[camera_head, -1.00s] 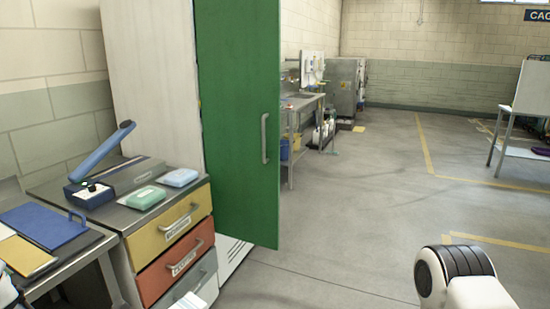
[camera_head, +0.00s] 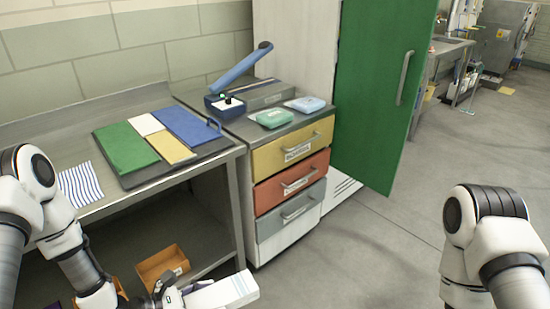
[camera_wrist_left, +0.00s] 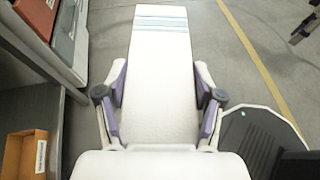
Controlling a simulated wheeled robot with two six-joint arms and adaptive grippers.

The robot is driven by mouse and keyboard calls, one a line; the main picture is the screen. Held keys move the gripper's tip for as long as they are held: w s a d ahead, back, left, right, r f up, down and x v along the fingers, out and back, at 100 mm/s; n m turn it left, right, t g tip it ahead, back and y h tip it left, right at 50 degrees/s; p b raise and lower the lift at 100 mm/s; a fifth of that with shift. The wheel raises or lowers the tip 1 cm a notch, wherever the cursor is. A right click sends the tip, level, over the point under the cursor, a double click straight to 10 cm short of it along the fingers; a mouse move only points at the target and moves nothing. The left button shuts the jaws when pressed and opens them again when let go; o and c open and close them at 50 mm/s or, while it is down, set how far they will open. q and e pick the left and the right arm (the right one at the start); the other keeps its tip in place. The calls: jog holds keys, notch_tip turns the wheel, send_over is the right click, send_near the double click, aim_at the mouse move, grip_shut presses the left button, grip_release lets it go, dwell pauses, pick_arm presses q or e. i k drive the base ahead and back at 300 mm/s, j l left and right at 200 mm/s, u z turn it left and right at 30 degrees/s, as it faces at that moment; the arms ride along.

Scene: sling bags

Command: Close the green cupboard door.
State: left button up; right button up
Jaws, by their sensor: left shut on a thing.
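The green cupboard door (camera_head: 378,95) stands open at the upper right of the head view, with a grey vertical handle (camera_head: 404,78) on the face toward me. It is joined to the tall white cupboard (camera_head: 297,40). My left gripper (camera_head: 185,294) is low in front of the workbench, away from the door. It is shut on a white box with blue-grey stripes, which fills the middle of the left wrist view (camera_wrist_left: 162,75). My right arm shows at the right of the head view, its gripper out of frame. A dark part at the wrist view's right edge may be that gripper.
A drawer unit (camera_head: 290,222) with yellow, red and grey drawers stands left of the door. A metal workbench (camera_head: 218,158) is at the left, with an orange bin (camera_head: 148,270) on its lower shelf. The floor right of the drawers is clear.

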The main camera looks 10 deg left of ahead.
aim_at(384, 46)
jog(key=u, duration=3.25)
jog(key=k+l+u, duration=0.7)
jog(key=k, duration=0.2)
jog(key=k+l+u, duration=0.3)
jog(key=k, duration=0.2)
jog(key=k+u, duration=0.35)
jog(key=k, duration=1.1)
jog(key=k+l, duration=0.1)
jog(key=k, duration=0.85)
jog(key=k+z, duration=0.1)
jog(key=k, duration=0.9)
jog(key=k+z, duration=0.15)
jog(key=z, duration=0.3)
jog(key=k+l+z, duration=0.1)
jog(key=z, duration=0.35)
jog(key=k+l+z, duration=0.1)
jog(key=z, duration=0.4)
jog(key=k+l+z, duration=0.1)
jog(key=z, duration=0.35)
jog(key=l+z, duration=0.2)
jog(key=z, duration=0.25)
jog(key=l+z, duration=0.2)
jog(key=z, duration=0.25)
jog(key=k, duration=0.05)
